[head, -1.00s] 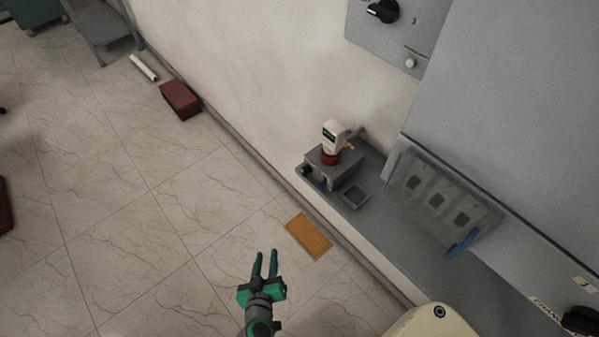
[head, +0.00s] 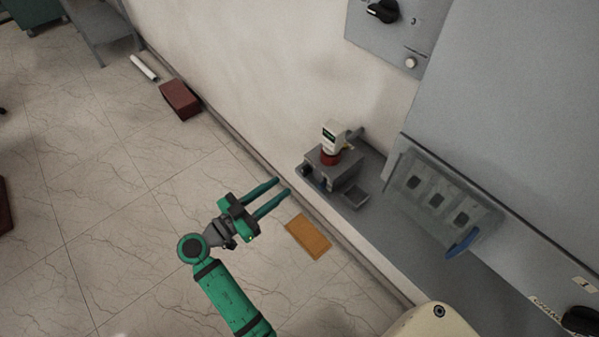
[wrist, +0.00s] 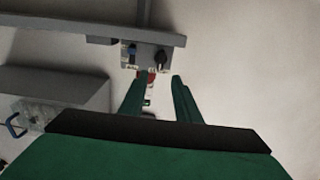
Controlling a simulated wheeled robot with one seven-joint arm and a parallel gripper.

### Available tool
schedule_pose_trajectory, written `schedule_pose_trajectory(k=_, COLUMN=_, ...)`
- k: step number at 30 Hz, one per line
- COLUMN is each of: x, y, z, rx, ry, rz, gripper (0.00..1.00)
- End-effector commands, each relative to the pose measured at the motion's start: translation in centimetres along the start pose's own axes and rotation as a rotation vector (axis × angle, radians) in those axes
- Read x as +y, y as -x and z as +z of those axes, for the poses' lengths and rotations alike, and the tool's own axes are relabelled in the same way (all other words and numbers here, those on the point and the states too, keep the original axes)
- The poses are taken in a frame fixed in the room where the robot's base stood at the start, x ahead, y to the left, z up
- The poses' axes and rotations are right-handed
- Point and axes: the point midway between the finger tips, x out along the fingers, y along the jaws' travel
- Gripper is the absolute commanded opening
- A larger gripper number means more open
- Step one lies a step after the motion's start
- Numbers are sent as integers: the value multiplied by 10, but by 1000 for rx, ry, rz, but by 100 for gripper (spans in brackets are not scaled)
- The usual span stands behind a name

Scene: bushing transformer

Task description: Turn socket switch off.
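A small grey box (head: 322,158) stands on the low grey shelf by the wall, with a white device (head: 333,135) on a red collar plugged into its top. No label marks which part is the socket switch. My gripper (head: 282,187) is open and empty, its fingers pointing at the box and apart from it. In the wrist view the fingertips (wrist: 160,79) lie just below the knob in the picture.
A grey shelf (head: 390,262) runs along the wall, with a clear-fronted panel and blue handle (head: 462,243) right of the box. A wall panel with a black knob (head: 383,11) is above. An orange plate (head: 308,236) lies on the floor.

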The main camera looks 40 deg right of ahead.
Motion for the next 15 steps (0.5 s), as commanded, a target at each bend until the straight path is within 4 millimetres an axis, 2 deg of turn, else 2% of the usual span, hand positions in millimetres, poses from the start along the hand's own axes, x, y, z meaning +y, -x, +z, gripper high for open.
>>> schedule_pose_trajectory(k=9, x=1, y=-57, z=0, rx=-2, ry=1, rz=2, gripper=30)
schedule_pose_trajectory(k=15, x=0, y=-81, z=0, rx=-1, ry=2, rz=1, gripper=30)
